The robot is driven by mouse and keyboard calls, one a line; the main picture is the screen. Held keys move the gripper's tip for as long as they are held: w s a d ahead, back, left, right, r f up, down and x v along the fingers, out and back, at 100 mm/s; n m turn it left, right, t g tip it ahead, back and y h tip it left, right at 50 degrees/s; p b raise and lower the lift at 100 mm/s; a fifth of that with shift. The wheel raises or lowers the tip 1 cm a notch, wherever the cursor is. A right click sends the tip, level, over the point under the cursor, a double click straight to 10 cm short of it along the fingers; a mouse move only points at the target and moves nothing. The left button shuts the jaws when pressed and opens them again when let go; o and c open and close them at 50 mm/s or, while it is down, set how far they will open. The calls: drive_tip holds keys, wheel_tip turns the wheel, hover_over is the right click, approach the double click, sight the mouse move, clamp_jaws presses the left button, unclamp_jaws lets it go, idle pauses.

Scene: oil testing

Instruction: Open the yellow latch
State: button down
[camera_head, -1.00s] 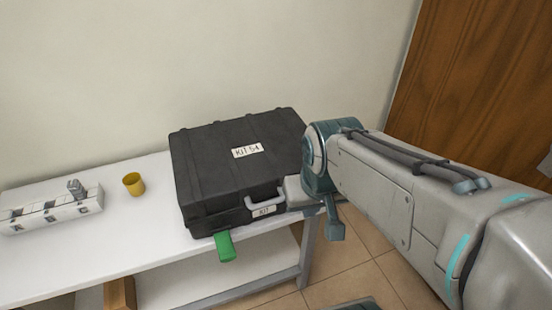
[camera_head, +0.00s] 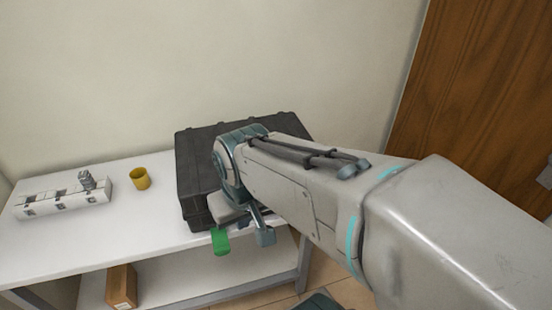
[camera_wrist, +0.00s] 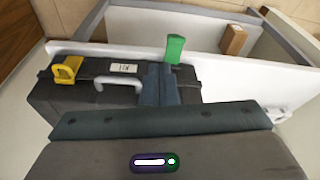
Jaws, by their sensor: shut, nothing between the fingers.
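The yellow latch (camera_wrist: 67,70) is at the left end of the case's front edge in the wrist view; the arm hides it in the head view. It lies against the black case (camera_wrist: 95,98), whose lid is down. My gripper (camera_wrist: 160,68) is shut and empty, between the grey handle (camera_wrist: 120,83) and the green latch (camera_wrist: 174,48), apart from the yellow latch. I cannot tell whether the fingers touch the case. The green latch sticks outward from the case and also shows in the head view (camera_head: 220,242).
The case stands on a white table (camera_head: 140,225). A yellow cup (camera_head: 140,179) and a white rack (camera_head: 65,198) stand to its left. A brown box (camera_head: 121,287) is on the lower shelf. A wall is behind the table.

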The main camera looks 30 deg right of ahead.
drive_tip(key=w+d+r+m+p, duration=0.1)
drive_tip(key=w+d, duration=0.3)
drive_tip(key=d, duration=0.7)
drive_tip(key=w+d+r+m+g+p, duration=0.1)
drive_tip(key=w+d, duration=0.4)
drive_tip(key=d, duration=0.6)
drive_tip(key=shift+d+r+h, duration=0.25)
drive_tip(key=shift+r+h, duration=0.05)
drive_tip(key=shift+r, duration=0.05)
drive_tip(key=shift+f, duration=0.1)
drive_tip(key=f, duration=0.6)
drive_tip(key=w+f, duration=0.1)
drive_tip(key=f, duration=0.3)
drive_tip(key=shift+w+d+f, duration=0.1)
drive_tip(key=shift+d, duration=0.15)
drive_tip(key=s+f, duration=0.2)
drive_tip(key=shift+s+a+f+p, duration=0.15)
drive_tip(key=shift+a+f+p, duration=0.05)
drive_tip(key=shift+f+p, duration=0.2)
drive_tip(key=shift+f+b, duration=0.1)
drive_tip(key=shift+b, duration=0.35)
